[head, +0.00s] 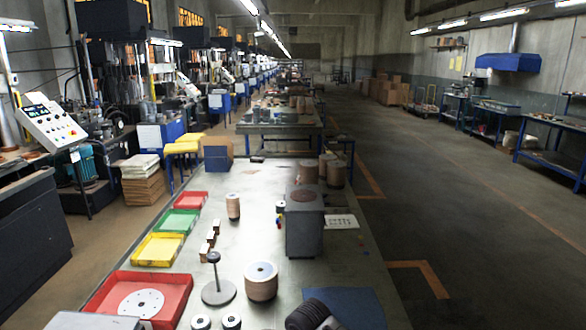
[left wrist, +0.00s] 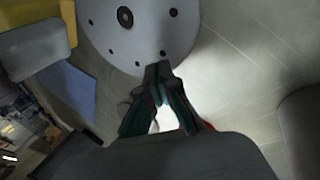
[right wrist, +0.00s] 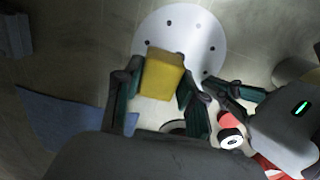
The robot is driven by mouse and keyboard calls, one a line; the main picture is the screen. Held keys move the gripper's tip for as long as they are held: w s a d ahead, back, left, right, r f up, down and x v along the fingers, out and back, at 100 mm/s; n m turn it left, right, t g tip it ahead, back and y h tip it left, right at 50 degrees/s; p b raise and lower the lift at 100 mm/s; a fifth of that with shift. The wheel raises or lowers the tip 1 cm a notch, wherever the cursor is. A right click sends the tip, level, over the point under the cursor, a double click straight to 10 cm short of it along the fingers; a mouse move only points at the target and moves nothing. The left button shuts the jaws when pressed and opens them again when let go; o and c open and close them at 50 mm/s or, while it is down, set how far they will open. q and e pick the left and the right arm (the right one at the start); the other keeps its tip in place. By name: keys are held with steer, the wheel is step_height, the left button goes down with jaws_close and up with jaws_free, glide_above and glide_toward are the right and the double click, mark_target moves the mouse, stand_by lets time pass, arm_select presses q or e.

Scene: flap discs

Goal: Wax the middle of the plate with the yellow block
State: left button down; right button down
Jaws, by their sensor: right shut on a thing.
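The round pale plate with a ring of small holes (right wrist: 200,30) lies flat on the table in the right wrist view. My right gripper (right wrist: 158,88) is shut on the yellow block (right wrist: 162,76), which shows in front of the plate and hides its middle from that camera. I cannot tell whether the block touches the plate. In the left wrist view the plate (left wrist: 150,30) shows its dark middle spot uncovered. Neither gripper shows in the head view.
A blue mat (head: 345,308) lies near the table's right edge. A grey box (head: 304,235) stands behind it. Red (head: 180,311), yellow (head: 158,250) and green trays line the left edge. A stack of discs (head: 261,288) and a spindle stand (head: 219,293) are between.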

stand_by(0.4)
steer(key=shift+w+a, duration=1.6)
steer(key=shift+w, duration=0.15)
steer(key=shift+f, duration=2.35)
steer(key=shift+s, duration=0.1)
